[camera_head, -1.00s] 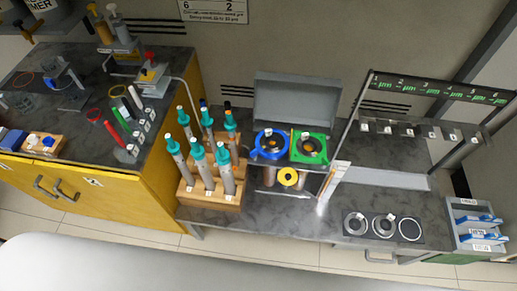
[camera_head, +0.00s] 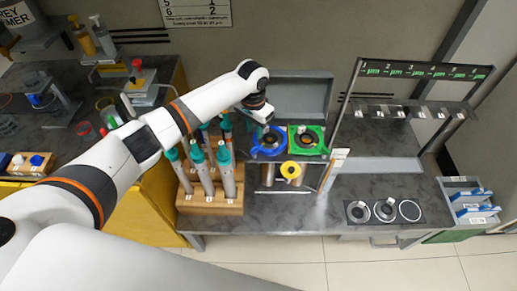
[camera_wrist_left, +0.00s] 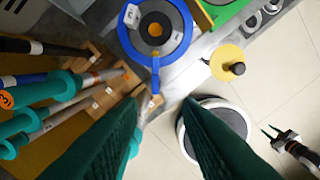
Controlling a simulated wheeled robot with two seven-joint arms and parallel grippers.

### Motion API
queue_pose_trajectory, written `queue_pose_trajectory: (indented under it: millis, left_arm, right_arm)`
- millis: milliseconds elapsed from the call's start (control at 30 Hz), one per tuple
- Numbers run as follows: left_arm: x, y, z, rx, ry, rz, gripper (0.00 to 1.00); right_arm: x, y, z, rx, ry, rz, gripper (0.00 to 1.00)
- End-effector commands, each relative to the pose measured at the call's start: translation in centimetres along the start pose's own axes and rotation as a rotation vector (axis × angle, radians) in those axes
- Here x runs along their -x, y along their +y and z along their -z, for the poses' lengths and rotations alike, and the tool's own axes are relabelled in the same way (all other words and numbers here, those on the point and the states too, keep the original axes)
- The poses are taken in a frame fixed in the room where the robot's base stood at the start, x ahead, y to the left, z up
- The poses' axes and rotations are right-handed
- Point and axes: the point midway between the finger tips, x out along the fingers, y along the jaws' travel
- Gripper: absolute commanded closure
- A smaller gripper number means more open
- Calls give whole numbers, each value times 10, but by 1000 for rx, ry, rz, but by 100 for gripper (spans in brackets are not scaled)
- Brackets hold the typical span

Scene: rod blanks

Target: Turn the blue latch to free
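The blue latch (camera_head: 268,153) is a blue ring around a dark round centre, beside a green square one. In the left wrist view the blue ring (camera_wrist_left: 184,43) shows at the top, with a narrow blue lever (camera_wrist_left: 155,78) pointing down toward my fingers. My left gripper (camera_head: 266,118) is just above and behind the ring in the head view, its fingers largely hidden. In the left wrist view my left gripper (camera_wrist_left: 163,106) shows two dark green fingers, apart and empty; the lever's end lies between and beyond the tips. My right gripper (camera_wrist_left: 269,132) shows small at lower right, its prongs apart.
A wooden rack (camera_head: 210,205) with several teal-capped rods stands close left of the latch. The green fixture (camera_head: 319,148) is to the right, a yellow disc (camera_head: 290,170) in front. A grey box (camera_head: 305,90) stands behind.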

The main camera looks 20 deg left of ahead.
Motion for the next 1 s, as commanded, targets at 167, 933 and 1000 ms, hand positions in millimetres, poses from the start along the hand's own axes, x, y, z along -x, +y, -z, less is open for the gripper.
queue_pose_trajectory:
  millis: [167,933,1000]
  left_arm:
    - [10,8,-2,6,19,-14,68]
    - [-104,9,-1,5,15,-12,68]
    - [-105,9,-1,4,14,-12,68]
  right_arm:
    - [0,-4,-1,1,-2,4,64]
    - [-4,-6,0,1,-1,7,64]
    - [-4,-6,0,1,-1,7,64]
